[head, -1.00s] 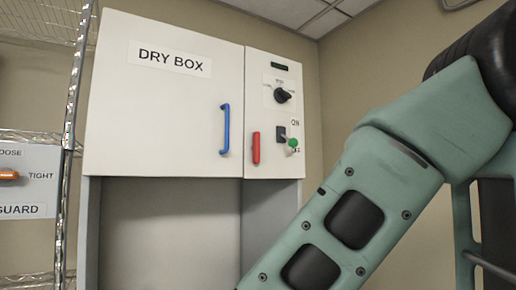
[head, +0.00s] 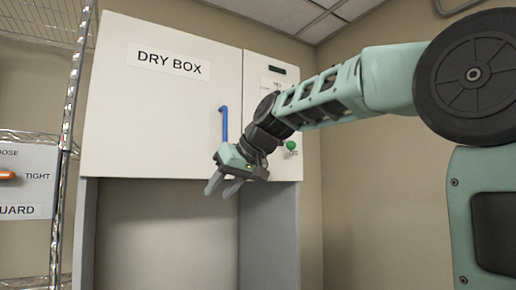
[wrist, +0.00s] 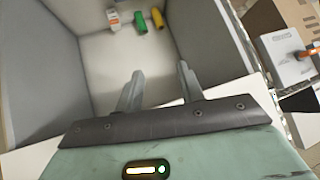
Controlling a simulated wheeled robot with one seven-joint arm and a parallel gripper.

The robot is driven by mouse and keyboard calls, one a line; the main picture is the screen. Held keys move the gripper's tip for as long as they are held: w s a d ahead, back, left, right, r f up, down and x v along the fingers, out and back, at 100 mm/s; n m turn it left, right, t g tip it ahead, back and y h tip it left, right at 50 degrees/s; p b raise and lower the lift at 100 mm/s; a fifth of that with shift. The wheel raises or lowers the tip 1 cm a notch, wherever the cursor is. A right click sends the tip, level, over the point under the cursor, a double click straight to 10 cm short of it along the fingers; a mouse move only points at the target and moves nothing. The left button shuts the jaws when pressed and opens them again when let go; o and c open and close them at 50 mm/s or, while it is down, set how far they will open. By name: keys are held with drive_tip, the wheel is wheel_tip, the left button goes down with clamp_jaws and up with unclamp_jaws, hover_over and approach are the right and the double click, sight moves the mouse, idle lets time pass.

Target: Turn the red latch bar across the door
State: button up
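The dry box door (head: 160,115) is white and closed, with a blue handle (head: 224,124) near its right edge. The red latch bar is hidden now behind my arm and gripper; a second ago it stood upright to the right of the handle. My gripper (head: 222,190) is in front of the door's lower right corner, pointing down and to the left. In the wrist view, my gripper (wrist: 158,72) has its two fingers apart with nothing between them.
A green-tipped switch (head: 291,145) sits right of my wrist. Below the door is an open bay (head: 165,235). In the wrist view, a green item (wrist: 140,22) and a yellow item (wrist: 158,18) lie inside it. A wire rack (head: 70,150) with an orange knob (head: 6,176) stands left.

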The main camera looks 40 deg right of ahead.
drive_tip(key=s+d+r+m+t+h, duration=0.1)
drive_tip(key=s+d+r+t+h, duration=0.15)
drive_tip(key=d+r, duration=0.65)
drive_tip(key=s+d+r+m+t+h, duration=0.15)
drive_tip(key=s+d+r, duration=0.25)
drive_tip(key=d+r, duration=0.55)
drive_tip(key=w+a+r+p+x, duration=0.1)
drive_tip(key=p+x, duration=0.4)
drive_tip(key=x, duration=1.1)
drive_tip(key=shift+w+a+r+t+p, duration=0.3)
drive_tip(key=shift+w+a+r+p, duration=0.1)
drive_tip(key=shift+a, duration=0.05)
drive_tip(key=shift+n, duration=0.25)
clamp_jaws()
